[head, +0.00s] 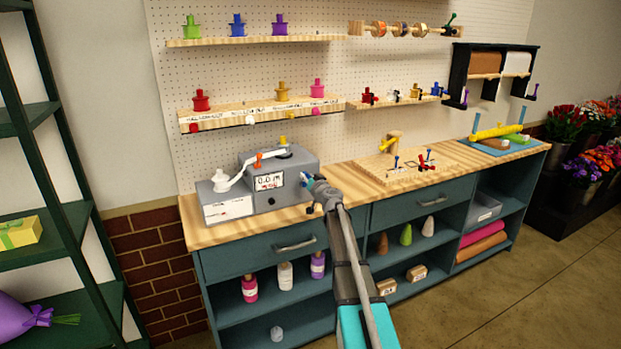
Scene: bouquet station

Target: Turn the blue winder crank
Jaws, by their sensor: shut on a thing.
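A small blue winder-like piece (436,89) stands at the right end of the middle shelf, well away from my gripper. A small blue upright piece (396,162) stands on the wooden board on the bench, also apart from my gripper.
The grey machine (289,163) with a white label stands on the left of the workbench (350,184). A wooden board (390,172) with a post and red pieces lies right of it. Shelves on the pegboard hold coloured spools. Flowers (567,125) stand at the far right.

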